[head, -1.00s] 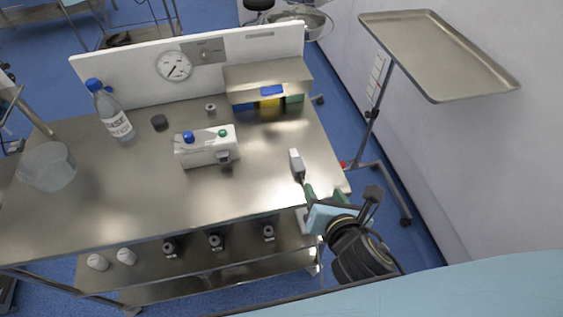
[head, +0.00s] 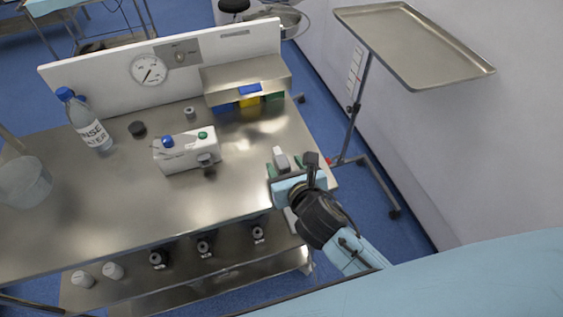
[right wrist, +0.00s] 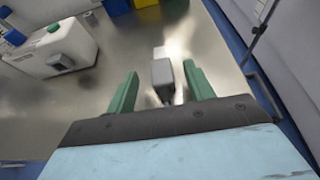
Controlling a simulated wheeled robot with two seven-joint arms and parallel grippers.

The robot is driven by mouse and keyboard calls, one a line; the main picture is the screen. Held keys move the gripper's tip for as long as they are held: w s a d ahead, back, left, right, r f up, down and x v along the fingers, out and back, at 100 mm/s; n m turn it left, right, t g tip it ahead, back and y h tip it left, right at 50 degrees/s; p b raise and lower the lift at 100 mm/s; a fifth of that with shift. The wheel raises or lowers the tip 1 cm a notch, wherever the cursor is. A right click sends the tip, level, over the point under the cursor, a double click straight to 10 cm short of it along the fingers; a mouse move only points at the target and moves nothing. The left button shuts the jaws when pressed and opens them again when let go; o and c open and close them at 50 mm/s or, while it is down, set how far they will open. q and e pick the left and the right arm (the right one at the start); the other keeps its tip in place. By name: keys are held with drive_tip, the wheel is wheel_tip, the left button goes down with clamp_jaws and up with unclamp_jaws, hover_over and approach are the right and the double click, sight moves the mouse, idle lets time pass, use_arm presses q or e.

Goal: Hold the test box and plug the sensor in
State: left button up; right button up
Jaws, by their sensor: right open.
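The test box (head: 180,153) is a white box with a blue knob, a green knob and a dark grey fitting on its front right. It stands on the steel table and also shows at the upper left in the right wrist view (right wrist: 40,52). The sensor (head: 281,159) is a small white and grey block lying on the table, right of the box. My right gripper (head: 284,167) is open, its green fingers on either side of the sensor. In the right wrist view the sensor (right wrist: 162,72) shows between the fingertips, with gaps visible. My left gripper is not in view.
A rinse-water bottle (head: 85,120), a black cap (head: 137,129) and a clear beaker (head: 24,182) stand on the left of the table. A shelf unit with coloured bins (head: 249,98) is behind. A tray stand (head: 415,42) is at the right.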

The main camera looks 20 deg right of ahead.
sight(282, 161)
drive_tip(key=b+x, duration=0.1)
drive_tip(key=x, duration=0.3)
drive_tip(key=shift+f, duration=0.2)
drive_tip(key=c, duration=1.1)
